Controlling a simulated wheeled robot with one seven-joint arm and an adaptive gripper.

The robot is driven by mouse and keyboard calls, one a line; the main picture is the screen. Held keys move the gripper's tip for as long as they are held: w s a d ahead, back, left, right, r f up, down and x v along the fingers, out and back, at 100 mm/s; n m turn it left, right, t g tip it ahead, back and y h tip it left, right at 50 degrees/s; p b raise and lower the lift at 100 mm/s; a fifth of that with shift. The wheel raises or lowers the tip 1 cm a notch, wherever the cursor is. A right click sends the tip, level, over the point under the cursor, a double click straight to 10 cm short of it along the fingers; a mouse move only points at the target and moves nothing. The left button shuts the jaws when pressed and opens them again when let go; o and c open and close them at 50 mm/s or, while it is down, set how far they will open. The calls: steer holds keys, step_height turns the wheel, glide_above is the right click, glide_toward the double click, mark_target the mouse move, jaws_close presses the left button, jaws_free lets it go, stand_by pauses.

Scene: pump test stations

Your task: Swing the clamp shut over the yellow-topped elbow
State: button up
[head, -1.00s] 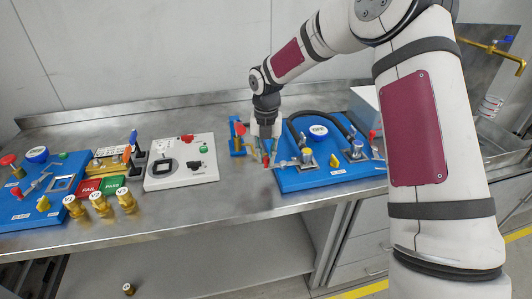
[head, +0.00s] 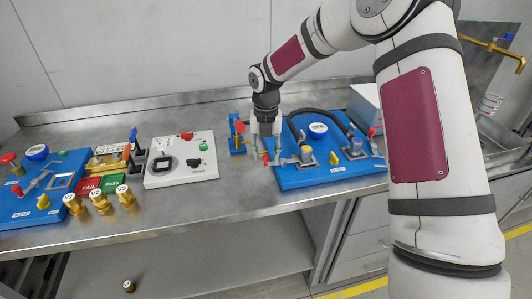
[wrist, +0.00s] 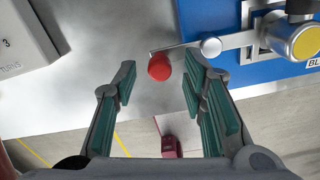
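The yellow-topped elbow (head: 306,150) stands in a grey bracket at the left of the right-hand blue board (head: 340,174). In the wrist view its yellow top (wrist: 306,42) is at the right edge. The clamp (wrist: 236,42) is a silver bar with a round pivot, pointing left from beside the elbow past the board's edge. It ends in a red knob (wrist: 160,67), also visible in the head view (head: 266,158). My gripper (wrist: 160,75) is open, pointing down, with its teal-padded fingers either side of the red knob in the picture. I cannot tell whether they touch it.
A black hose (head: 325,116) arches behind the elbow towards a second fitting (head: 355,148). A small blue stand (head: 236,146) is just left of my gripper. A white switch panel (head: 181,172) is further left, with bare steel bench between. Brass valves (head: 100,203) stand left.

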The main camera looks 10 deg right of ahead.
step_height(320, 180, up, 12)
stand_by(0.5)
